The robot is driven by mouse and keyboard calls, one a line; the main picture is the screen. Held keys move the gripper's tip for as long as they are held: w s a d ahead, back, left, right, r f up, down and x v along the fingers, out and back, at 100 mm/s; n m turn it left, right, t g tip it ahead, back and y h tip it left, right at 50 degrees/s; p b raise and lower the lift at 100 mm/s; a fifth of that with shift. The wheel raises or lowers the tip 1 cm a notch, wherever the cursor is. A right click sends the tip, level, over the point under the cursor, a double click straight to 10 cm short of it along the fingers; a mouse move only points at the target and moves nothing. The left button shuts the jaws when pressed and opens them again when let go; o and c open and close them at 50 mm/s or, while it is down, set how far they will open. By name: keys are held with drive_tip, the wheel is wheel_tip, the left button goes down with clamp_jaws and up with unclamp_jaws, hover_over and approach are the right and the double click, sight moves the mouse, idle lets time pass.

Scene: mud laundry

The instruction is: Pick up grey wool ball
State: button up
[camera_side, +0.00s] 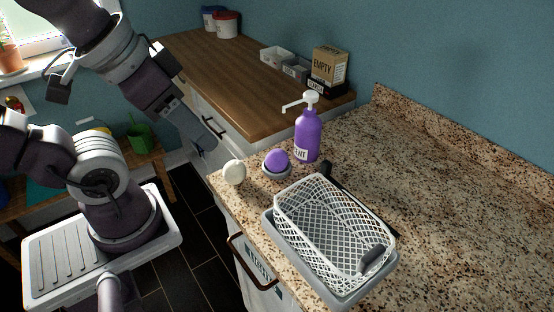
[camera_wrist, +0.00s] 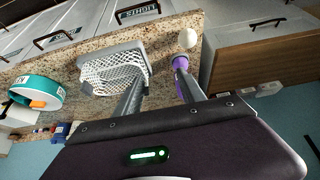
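A pale, off-white ball (camera_side: 234,172) sits at the near left corner of the speckled counter. It also shows near the top of the wrist view (camera_wrist: 187,38). I see no clearly darker grey ball, and its wool texture is too small to tell. My gripper (camera_side: 208,143) is in the air up and left of the ball, apart from it. In the wrist view the two fingers of my gripper (camera_wrist: 160,73) stand apart with nothing held between them. The pale ball lies beyond the right fingertip.
A purple ball in a grey dish (camera_side: 277,164) is right of the pale ball. A purple pump bottle (camera_side: 308,135) stands behind it. A white mesh basket (camera_side: 320,225) in a grey tray fills the counter front. The wooden worktop (camera_side: 215,75) lies behind; counter at right is clear.

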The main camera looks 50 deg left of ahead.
drive_tip(key=o, duration=0.5)
drive_tip(key=shift+c, duration=0.2)
drive_tip(key=n+t+h, duration=0.1)
drive_tip(key=n+h, duration=1.1)
drive_tip(key=n, duration=1.5)
approach(269, 153)
drive_tip(key=x, duration=0.3)
drive_tip(key=shift+w+a+r, duration=0.1)
drive_tip(key=shift+w, duration=0.1)
drive_tip(key=x, duration=0.3)
drive_tip(key=f+x, duration=0.1)
drive_tip(key=x, duration=0.2)
drive_tip(key=shift+w+f, duration=0.1)
drive_tip(key=shift+w, duration=0.1)
